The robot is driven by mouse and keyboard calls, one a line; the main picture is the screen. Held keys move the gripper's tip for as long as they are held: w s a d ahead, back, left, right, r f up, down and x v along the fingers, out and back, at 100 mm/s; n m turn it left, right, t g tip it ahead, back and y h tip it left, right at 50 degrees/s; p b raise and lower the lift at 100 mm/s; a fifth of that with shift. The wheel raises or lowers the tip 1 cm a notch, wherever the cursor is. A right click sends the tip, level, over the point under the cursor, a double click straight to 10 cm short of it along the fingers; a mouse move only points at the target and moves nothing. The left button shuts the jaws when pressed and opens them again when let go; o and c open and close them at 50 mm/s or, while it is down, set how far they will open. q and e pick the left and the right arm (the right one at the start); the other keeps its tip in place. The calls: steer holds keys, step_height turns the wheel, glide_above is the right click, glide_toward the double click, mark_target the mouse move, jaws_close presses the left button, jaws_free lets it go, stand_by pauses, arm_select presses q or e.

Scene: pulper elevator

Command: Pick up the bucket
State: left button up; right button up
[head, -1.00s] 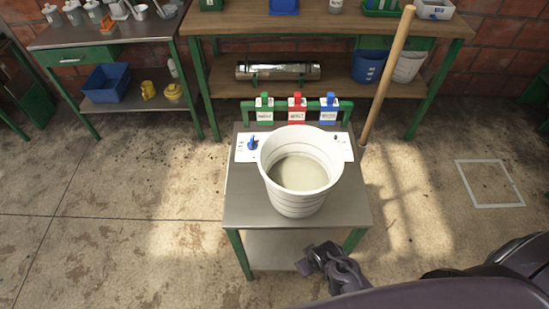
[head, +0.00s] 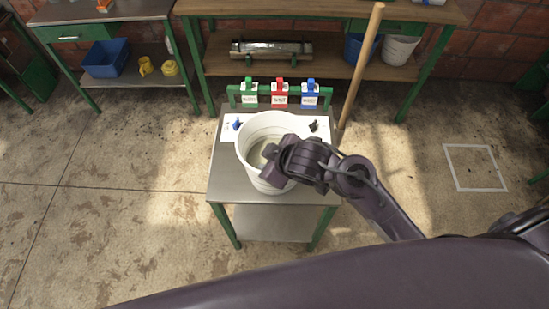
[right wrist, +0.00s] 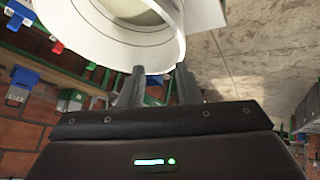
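The white bucket (head: 257,128) stands upright on a small metal-topped stand with green legs (head: 222,183). Pale contents show inside it. My right gripper (head: 272,165) reaches in from the right and covers the bucket's near right side in the head view. In the right wrist view, the two dark fingers of my right gripper (right wrist: 160,74) are spread apart, with the bucket (right wrist: 148,52) at their tips. I cannot tell whether the fingers touch it. My left gripper is not in view.
Green, red and blue tagged switches (head: 280,93) stand on the stand's back rail. A wooden pole (head: 361,65) leans behind it at the right. A workbench (head: 320,12) with a blue bucket (head: 357,47) on its shelf stands behind. The floor on the left is clear.

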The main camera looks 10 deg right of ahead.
steer(key=s+d+f+n+g, duration=0.1)
steer(key=d+f+n+g, duration=0.4)
steer(key=n, duration=0.4)
steer(key=shift+g, duration=0.3)
steer(key=x, duration=0.5)
steer(key=shift+w+f+p, duration=0.25)
steer(key=shift+p, duration=0.15)
steer(key=shift+c, duration=0.3)
jaws_close()
steer(key=shift+w+d+r, duration=0.1)
steer(key=shift+w+r, duration=0.05)
steer(key=shift+w, duration=0.05)
